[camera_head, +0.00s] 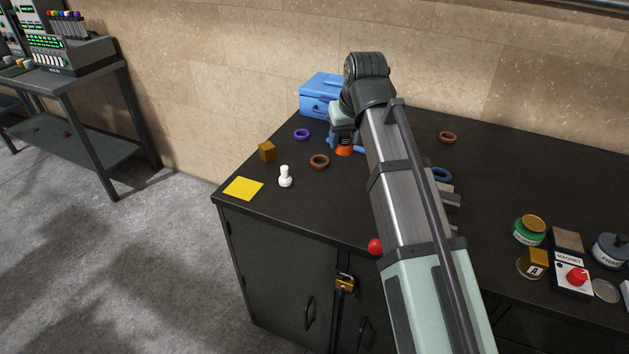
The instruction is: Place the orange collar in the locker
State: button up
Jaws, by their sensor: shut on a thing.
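The orange collar (344,151) is a small orange piece between the blue fingers of my gripper (345,147), low over the black bench top. My gripper is shut on it. My wrist and the fingers hide part of the collar, and I cannot tell whether it touches the bench. Nothing in view is labelled as the locker. A dark cabinet (270,268) under the bench has shut doors with handles and a brass padlock (345,285) at the front. A blue box (318,97) with a shut lid stands at the back, behind my gripper.
Near my gripper lie a brown ring (319,161), a purple ring (301,134), a brown block (267,152), a white stamp-like piece (285,177) and a yellow sheet (243,188). Jars and a magnet box (572,279) stand at the right. My arm crosses the bench's middle.

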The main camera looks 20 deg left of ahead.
notch_tip(320, 180, down, 16)
jog(key=shift+r, duration=0.1)
dwell(0.8)
jog(key=o, duration=1.2)
jog(key=v, duration=1.2)
jog(key=shift+w, duration=0.1)
